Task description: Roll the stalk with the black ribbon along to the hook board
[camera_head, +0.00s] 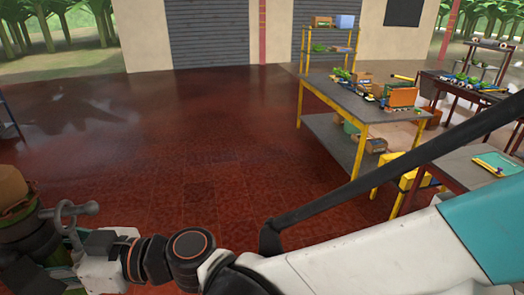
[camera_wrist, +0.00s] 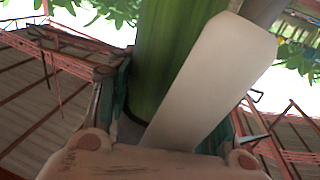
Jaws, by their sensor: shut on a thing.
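A thick green stalk (camera_wrist: 180,60) runs up through the middle of the wrist view. A dark band, which looks like the black ribbon (camera_wrist: 131,131), shows low on it, partly hidden. My gripper (camera_wrist: 170,115) is shut on this stalk, with dark teal fingers on either side. A pale rounded slab (camera_wrist: 215,75) crosses in front of the stalk; I cannot tell what it is. I cannot make out the hook board.
A yellow-legged workbench (camera_head: 345,98) with parts and boxes stands at the right, with a shelf (camera_head: 330,48) behind it. A dark table (camera_head: 455,165) is nearer right. The red floor (camera_head: 190,130) is open at the centre and left. Roller shutters (camera_head: 207,35) close the back wall.

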